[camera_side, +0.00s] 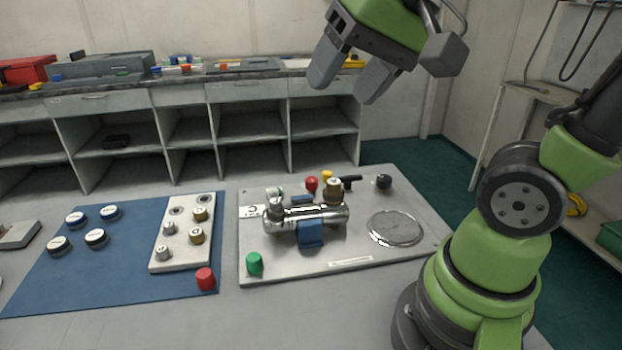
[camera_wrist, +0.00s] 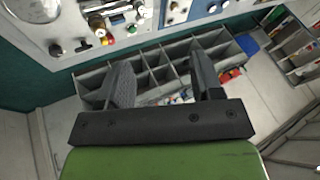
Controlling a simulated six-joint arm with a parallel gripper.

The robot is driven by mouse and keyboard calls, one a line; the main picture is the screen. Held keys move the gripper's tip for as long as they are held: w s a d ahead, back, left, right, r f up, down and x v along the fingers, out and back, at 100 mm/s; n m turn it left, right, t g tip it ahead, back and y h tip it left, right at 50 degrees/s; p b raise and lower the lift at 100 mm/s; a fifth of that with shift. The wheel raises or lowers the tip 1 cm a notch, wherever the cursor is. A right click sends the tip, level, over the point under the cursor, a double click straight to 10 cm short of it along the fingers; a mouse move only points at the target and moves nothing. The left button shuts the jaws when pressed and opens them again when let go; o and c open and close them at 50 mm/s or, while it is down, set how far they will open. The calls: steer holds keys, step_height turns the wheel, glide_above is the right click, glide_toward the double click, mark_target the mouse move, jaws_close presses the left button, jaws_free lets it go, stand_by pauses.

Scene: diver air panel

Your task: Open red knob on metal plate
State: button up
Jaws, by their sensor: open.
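The metal plate (camera_side: 300,266) lies flat on the bench, right of the blue mat. A small red knob (camera_side: 312,184) stands near the plate's back edge, behind a shiny metal cylinder (camera_side: 290,220) and beside a yellow knob (camera_side: 327,177). My gripper (camera_side: 346,88) is high above the back of the plate, well apart from the red knob. Its two grey fingers are spread with nothing between them. In the wrist view my gripper (camera_wrist: 160,72) points toward the shelves, and the plate (camera_wrist: 68,10) shows only partly at the upper left. Whether the knob is turned cannot be told.
The plate also carries a green knob (camera_side: 254,264), a black knob (camera_side: 383,181), a black handle (camera_side: 350,182) and a round disc (camera_side: 396,228). Another red knob (camera_side: 205,278) stands on the blue mat (camera_side: 110,280), near a valve block (camera_side: 165,264). Shelves (camera_side: 230,125) stand behind.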

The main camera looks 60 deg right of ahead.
steer(key=w+d+f+m+g, duration=0.15)
steer(key=w+d+m, duration=0.3)
steer(key=w, duration=0.55)
steer(key=m+g+h, duration=0.1)
steer(key=m+g, duration=0.4)
steer(key=m, duration=0.4)
glide_above(311, 180)
step_height(311, 180, down, 19)
steer(key=shift+t, duration=0.25)
step_height(311, 180, down, 10)
steer(key=shift+w, duration=0.1)
steer(key=c, duration=0.9)
